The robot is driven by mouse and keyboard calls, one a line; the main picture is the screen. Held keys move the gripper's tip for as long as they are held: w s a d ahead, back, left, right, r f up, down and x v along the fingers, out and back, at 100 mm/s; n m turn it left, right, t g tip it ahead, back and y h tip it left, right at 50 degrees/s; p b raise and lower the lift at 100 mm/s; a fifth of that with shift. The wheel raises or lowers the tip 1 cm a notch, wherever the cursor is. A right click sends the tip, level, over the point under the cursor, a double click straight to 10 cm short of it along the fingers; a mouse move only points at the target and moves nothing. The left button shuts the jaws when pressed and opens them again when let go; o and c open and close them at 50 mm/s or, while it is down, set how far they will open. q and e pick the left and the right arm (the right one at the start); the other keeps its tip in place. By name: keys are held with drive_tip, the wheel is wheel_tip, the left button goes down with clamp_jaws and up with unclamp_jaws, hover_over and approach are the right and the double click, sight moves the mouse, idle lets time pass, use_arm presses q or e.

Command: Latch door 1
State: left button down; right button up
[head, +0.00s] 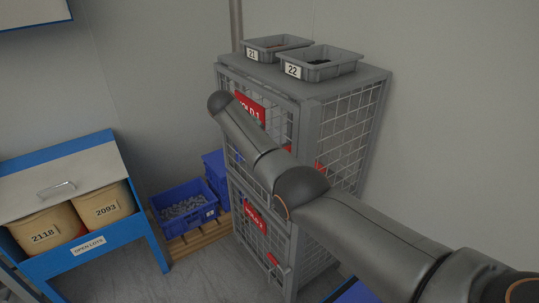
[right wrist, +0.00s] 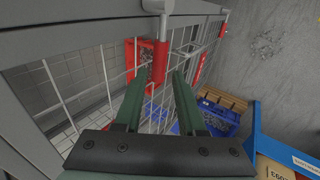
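Door 1 is the upper mesh door (head: 284,124) of a grey cage cabinet, with a red sign (head: 250,107) reading HOLD 1. My right arm crosses in front of it and hides much of it, including its latch side. A red part (right wrist: 146,63) lies just beyond the left finger. A grey rounded fitting (right wrist: 158,6) is at the top. Whether the door is fully closed I cannot tell. My left gripper is not in view.
Grey bins 21 (head: 277,46) and 22 (head: 319,64) stand on the cabinet. The lower door has another red sign (head: 255,217). Blue crates (head: 185,208) sit on a wooden pallet to the left. A blue-framed bench (head: 143,226) stands farther left. Grey floor lies between them.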

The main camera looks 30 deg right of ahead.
drive_tip(key=v, duration=0.8)
drive_tip(key=shift+a, duration=0.1)
wheel_tip(320, 180, down, 20)
drive_tip(key=s+a+n+t+y, duration=0.1)
drive_tip(key=a+n+t+y, duration=0.1)
drive_tip(key=t, duration=0.1)
drive_tip(key=s+a+f+t+y, duration=0.2)
drive_tip(key=s+a+f, duration=0.1)
drive_tip(key=s+f, duration=0.75)
drive_tip(key=s+a+f+t+y, duration=0.1)
drive_tip(key=s+a+f, duration=0.15)
drive_tip(key=s, duration=0.25)
drive_tip(key=s+a+f+y, duration=0.2)
drive_tip(key=s+f, duration=0.2)
drive_tip(key=s, duration=0.2)
drive_tip(key=s+a+r+m+t+y+p, duration=0.1)
drive_tip(key=s+a+r+t+y, duration=0.1)
drive_tip(key=s, duration=1)
drive_tip(key=shift+a+r, duration=0.65)
drive_tip(key=shift+a, duration=0.4)
drive_tip(key=shift+s, duration=0.1)
